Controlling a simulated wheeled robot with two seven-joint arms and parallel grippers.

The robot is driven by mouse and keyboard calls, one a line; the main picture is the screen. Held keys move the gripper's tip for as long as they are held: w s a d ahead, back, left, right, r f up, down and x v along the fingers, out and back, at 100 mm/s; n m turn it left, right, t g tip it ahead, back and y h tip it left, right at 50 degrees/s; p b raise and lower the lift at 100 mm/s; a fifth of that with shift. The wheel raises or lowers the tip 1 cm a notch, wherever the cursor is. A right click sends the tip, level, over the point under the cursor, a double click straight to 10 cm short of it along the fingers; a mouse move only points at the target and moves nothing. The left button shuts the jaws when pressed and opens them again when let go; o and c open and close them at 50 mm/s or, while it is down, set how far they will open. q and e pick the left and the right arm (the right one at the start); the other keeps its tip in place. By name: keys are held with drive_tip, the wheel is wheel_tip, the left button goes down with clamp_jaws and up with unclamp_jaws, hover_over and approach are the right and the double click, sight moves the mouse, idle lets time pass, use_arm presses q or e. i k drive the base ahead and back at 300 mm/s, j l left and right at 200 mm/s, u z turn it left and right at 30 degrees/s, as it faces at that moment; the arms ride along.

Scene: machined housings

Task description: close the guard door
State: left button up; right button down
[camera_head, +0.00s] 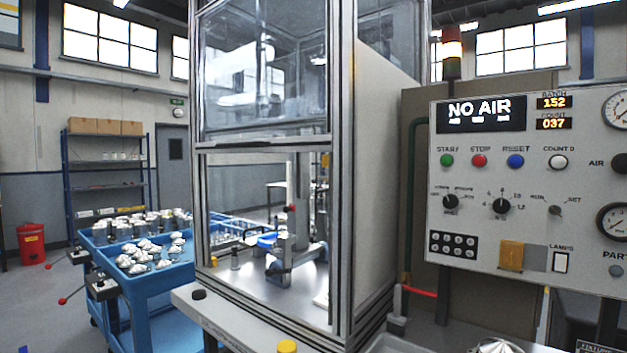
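The guard door (262,75) is a clear panel in a metal frame, raised in the upper half of the machine enclosure (345,180). Its lower edge (265,145) lies about mid-height on the enclosure. The front opening below it is uncovered, and a fixture (285,262) with a blue part and a red-knobbed lever shows inside on the metal bed. No distinct handle on the door can be made out. Neither of my grippers is in view.
A control panel (470,215) reading "NO AIR" stands to the right. A blue cart (160,290) with metal parts stands to the left. The front ledge (225,325) carries a black button (199,295) and a yellow one (287,346).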

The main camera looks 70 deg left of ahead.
sight(315, 143)
drive_tip(key=k+u, duration=0.1)
drive_tip(key=u, duration=2.4)
